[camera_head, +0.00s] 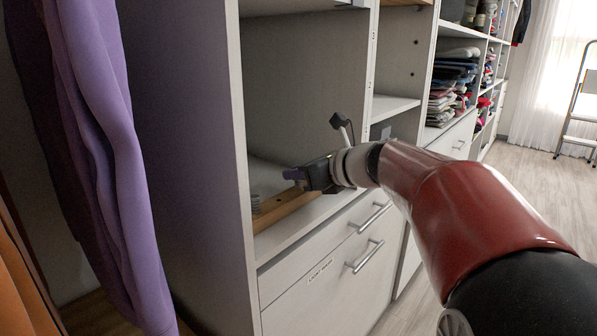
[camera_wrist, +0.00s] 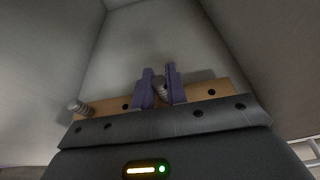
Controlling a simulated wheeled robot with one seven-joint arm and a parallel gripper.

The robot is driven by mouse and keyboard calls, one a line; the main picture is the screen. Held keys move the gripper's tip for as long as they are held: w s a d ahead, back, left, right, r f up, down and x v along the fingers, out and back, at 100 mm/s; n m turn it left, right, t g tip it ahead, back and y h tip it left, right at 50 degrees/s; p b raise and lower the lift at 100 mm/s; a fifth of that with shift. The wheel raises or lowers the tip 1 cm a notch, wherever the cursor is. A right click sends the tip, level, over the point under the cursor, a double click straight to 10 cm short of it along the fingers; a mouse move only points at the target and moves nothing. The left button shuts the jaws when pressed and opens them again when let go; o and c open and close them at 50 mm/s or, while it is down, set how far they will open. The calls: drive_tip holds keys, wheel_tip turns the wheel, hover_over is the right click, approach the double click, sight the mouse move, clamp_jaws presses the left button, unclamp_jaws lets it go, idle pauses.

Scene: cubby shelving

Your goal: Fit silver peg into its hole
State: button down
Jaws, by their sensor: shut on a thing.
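My gripper (camera_wrist: 160,88) has two purple fingers, shut on a ribbed silver peg (camera_wrist: 160,87) that shows partly between them in the wrist view. The peg is over or just at a wooden board (camera_wrist: 103,107); I cannot tell whether its lower end is in a hole. Dark holes show in the board to the left (camera_wrist: 127,107) and right (camera_wrist: 211,92) of the fingers. In the head view my gripper (camera_head: 296,178) is over the far part of the board (camera_head: 283,210), inside the cubby, and the held peg is hidden.
A second ribbed silver piece (camera_wrist: 80,107) stands at the board's left end, near the cubby's side wall (camera_head: 190,130). Drawers with handles (camera_head: 365,256) lie below. A purple garment (camera_head: 110,150) hangs at left. Stacked clothes (camera_head: 450,85) fill farther shelves.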

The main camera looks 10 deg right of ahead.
drive_tip(key=shift+f+b, duration=0.35)
drive_tip(key=shift+f, duration=0.25)
drive_tip(key=c, duration=1.3)
unclamp_jaws()
drive_tip(key=p+v, duration=0.1)
drive_tip(key=v, duration=0.7)
drive_tip(key=shift+a, duration=0.1)
